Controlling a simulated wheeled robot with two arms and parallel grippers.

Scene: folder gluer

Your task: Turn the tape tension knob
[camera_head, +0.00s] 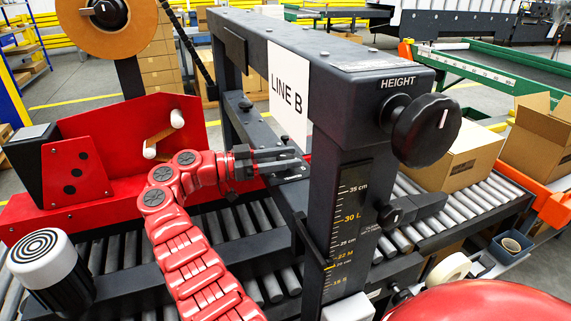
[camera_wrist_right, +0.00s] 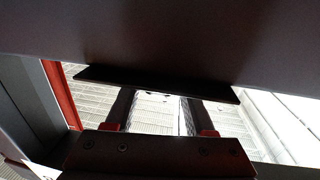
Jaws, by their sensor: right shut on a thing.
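The tape roll (camera_head: 97,27) is orange-brown and stands at the top left, with a black knob (camera_head: 108,12) bearing a white mark at its centre. My right gripper (camera_head: 296,160) is well below and to the right of it, by the dark crossbeam behind the LINE B post. Its dark fingers also show in the right wrist view (camera_wrist_right: 155,108), reaching to a dark flat part (camera_wrist_right: 155,82) under a broad dark surface. It is shut on a dark part whose shape is mostly hidden. My left gripper is not in view.
A red machine unit (camera_head: 75,173) and a striped cylinder (camera_head: 36,262) stand left.

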